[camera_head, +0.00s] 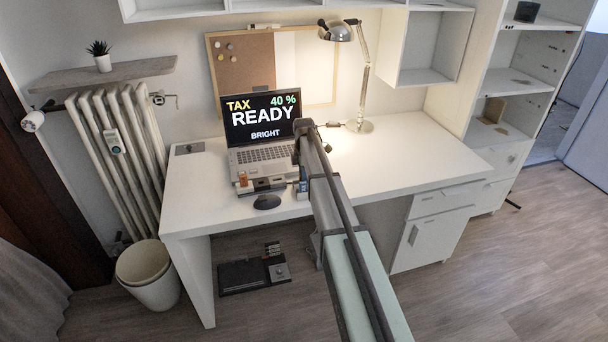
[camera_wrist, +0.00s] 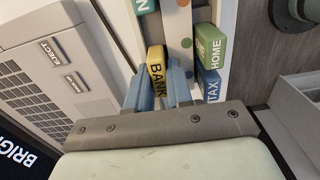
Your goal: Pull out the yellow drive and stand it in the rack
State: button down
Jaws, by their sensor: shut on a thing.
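The yellow drive, labelled BANK (camera_wrist: 156,62), is between the blue fingers of my gripper (camera_wrist: 160,90) in the wrist view. My gripper is shut on it. I cannot tell whether the drive's far end is still in a slot. A green drive labelled HOME (camera_wrist: 209,45) and a blue drive labelled TAX (camera_wrist: 209,84) are to its right. A teal drive (camera_wrist: 146,5) is partly cut off at the top edge. In the head view my gripper (camera_head: 302,188) is low by the laptop's front right corner, and the yellow drive cannot be made out.
The laptop (camera_head: 262,120) stands open, its screen reading TAX READY, 40 % and BRIGHT. A small orange thing (camera_head: 243,178) and a dark oval thing (camera_head: 267,202) are in front of it. A lamp (camera_head: 361,125) stands behind. The desk's right side (camera_head: 420,150) is clear.

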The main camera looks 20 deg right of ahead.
jog(key=c, duration=0.9)
grip_release()
jog(key=shift+c, duration=0.2)
notch_tip(320, 180, up, 14)
jog(key=shift+f, duration=0.15)
